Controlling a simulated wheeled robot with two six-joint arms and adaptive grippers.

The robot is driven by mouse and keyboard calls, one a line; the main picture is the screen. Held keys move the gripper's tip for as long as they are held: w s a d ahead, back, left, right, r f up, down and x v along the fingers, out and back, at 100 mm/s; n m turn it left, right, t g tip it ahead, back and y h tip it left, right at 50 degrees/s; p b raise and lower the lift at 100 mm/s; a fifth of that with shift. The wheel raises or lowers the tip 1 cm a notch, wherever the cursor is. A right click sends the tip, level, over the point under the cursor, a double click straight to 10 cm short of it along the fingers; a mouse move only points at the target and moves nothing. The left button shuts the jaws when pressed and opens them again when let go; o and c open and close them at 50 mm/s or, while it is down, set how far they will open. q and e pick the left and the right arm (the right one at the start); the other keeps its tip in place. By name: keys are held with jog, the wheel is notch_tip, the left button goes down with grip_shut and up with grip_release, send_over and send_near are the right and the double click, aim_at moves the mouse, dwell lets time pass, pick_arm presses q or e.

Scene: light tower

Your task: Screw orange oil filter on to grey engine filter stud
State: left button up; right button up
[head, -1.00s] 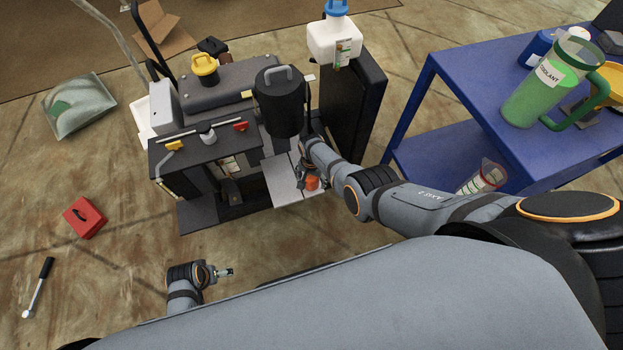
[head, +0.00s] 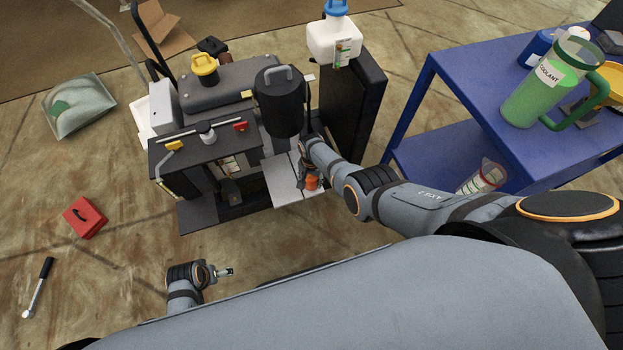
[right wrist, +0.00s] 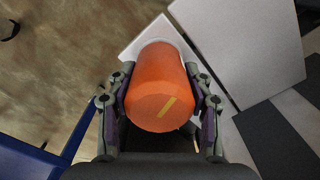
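The orange oil filter (head: 312,183) is at the front of the engine assembly (head: 215,85), by the white panel (head: 283,180). In the right wrist view the filter (right wrist: 160,90) is an orange cylinder with a yellow stripe, between the two fingers of my right gripper (right wrist: 161,105). The fingers lie close against its sides and look shut on it. A white surface shows behind the filter. My left gripper (head: 226,272) is low in the head view, away from the engine; its finger opening is too small to judge. I cannot make out the grey filter stud.
A blue cart (head: 470,85) stands at the right with a green coolant jug (head: 540,92). A white bottle (head: 335,42) stands on a black block behind my right arm. A red box (head: 85,217) and a ratchet (head: 38,288) lie on the floor at left.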

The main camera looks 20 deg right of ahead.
jog(key=c, duration=0.7)
jog(key=m, duration=0.4)
jog(key=shift+m, duration=0.6)
jog(key=m, duration=0.3)
jog(key=shift+f+m, duration=0.15)
jog(key=shift+m, duration=0.15)
jog(key=shift+s+m, duration=0.1)
jog(key=shift+m, duration=0.7)
